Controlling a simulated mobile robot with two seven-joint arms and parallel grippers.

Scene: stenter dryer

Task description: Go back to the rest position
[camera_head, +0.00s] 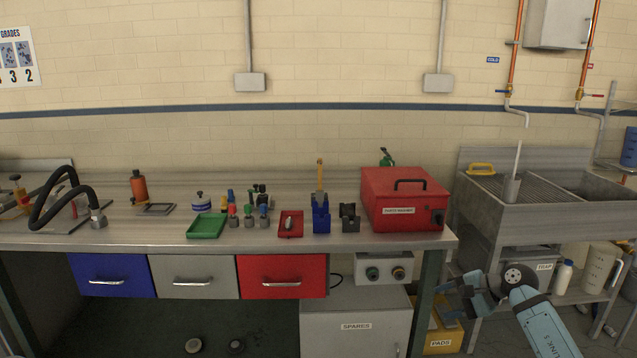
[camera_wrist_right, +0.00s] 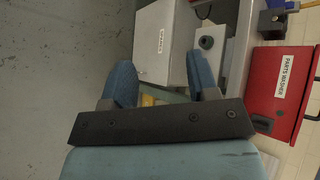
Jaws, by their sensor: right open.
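My right gripper (camera_head: 456,297) is in the lower right of the head view, in front of the bench's right end and below the level of its top. Its blue fingers are apart and nothing is between them. In the right wrist view the two fingers of the gripper (camera_wrist_right: 160,68) stand wide apart, with the grey spares cabinet and floor behind them. My left gripper is not in view.
The bench (camera_head: 150,238) carries a red parts washer (camera_head: 400,205), a green tray (camera_head: 207,225), a red tray (camera_head: 291,224) and small parts. A steel sink (camera_head: 490,222) stands right, a yellow pads bin (camera_head: 440,338) below. The floor left of the spares cabinet (camera_head: 350,330) looks mostly clear.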

